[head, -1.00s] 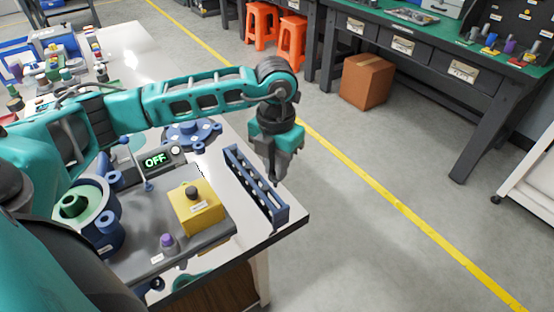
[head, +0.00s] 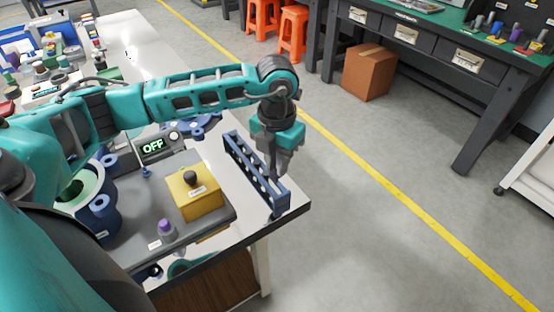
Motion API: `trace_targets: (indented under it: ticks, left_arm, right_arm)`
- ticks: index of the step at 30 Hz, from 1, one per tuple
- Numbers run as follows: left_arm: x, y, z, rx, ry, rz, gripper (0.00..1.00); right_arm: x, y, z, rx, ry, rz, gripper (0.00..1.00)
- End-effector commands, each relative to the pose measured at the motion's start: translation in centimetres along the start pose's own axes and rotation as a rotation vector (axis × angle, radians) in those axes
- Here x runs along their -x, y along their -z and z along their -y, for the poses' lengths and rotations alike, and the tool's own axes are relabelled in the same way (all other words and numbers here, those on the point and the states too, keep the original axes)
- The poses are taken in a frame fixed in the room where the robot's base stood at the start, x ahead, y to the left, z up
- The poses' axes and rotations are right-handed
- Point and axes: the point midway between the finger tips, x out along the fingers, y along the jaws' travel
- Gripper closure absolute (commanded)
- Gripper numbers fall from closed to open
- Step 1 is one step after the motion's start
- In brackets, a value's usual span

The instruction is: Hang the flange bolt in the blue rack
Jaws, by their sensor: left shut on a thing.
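The blue rack (head: 242,156) is a long, narrow frame with a row of openings, standing near the right edge of the bench. My left gripper (head: 274,172) points down at the rack's near half and overlaps it in the head view. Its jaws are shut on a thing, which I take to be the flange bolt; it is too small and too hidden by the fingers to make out. I cannot tell whether it touches the rack. My right gripper is not in view.
A yellow box with a dark knob (head: 194,193) stands left of the rack on a grey base plate. A display reading OFF (head: 153,146) and blue flanged parts (head: 101,211) are further left. The bench edge lies just right of the rack.

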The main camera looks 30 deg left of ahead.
Motion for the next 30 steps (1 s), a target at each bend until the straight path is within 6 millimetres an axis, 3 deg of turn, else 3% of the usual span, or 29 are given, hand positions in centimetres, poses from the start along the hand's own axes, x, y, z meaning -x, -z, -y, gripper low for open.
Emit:
trace_targets:
  ticks: [17, 30]
  left_arm:
    - [-1.9, 0.0, 0.0, 0.000, 0.001, 0.000, 1.00]
    - [-2.0, 0.0, 0.0, 0.000, 0.000, 0.000, 1.00]
  right_arm:
    - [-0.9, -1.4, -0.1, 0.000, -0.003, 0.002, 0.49]
    - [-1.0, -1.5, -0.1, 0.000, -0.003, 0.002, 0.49]
